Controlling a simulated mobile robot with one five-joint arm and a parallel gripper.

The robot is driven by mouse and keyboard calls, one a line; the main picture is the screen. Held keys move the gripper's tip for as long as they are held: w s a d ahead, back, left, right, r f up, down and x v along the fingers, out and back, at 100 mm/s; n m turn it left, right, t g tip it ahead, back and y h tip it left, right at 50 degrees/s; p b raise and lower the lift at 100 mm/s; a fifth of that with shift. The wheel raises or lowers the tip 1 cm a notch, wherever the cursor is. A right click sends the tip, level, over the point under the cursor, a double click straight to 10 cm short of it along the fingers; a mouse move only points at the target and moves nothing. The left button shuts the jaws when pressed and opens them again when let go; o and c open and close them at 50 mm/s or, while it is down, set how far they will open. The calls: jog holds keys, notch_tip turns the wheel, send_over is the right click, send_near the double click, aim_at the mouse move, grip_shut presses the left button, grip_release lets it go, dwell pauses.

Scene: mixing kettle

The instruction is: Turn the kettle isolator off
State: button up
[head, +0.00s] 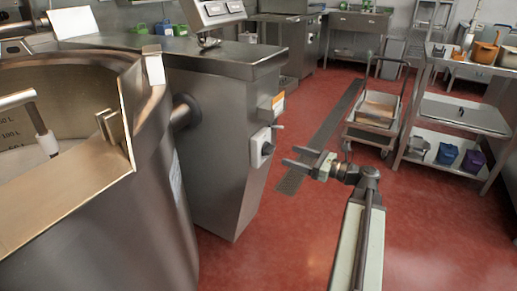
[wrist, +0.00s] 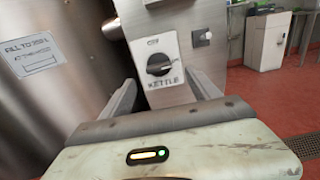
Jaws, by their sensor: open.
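The kettle isolator is a white box with a round dark knob, labelled KETTLE in the wrist view (wrist: 159,65). It is mounted on the side of the steel cabinet and also shows in the head view (head: 262,147). The knob's pointer lies roughly sideways, slightly tilted. My gripper (head: 302,157) is open and empty, a little to the right of the isolator in the head view. In the wrist view its two fingers (wrist: 165,93) flank the isolator from below, with the knob between them and apart from both. The fingertips partly cover the cabinet.
The large steel kettle (head: 165,190) stands left of the cabinet (head: 222,140). A smaller switch (wrist: 202,38) sits right of the isolator. A trolley (head: 376,108) and a shelf cart (head: 465,113) stand at the right. The red floor (head: 275,235) before the cabinet is clear.

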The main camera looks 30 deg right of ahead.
aim_at(273, 150)
jog(key=shift+x, duration=3.9)
jog(key=shift+s+a, duration=0.1)
jog(key=shift+a, duration=0.05)
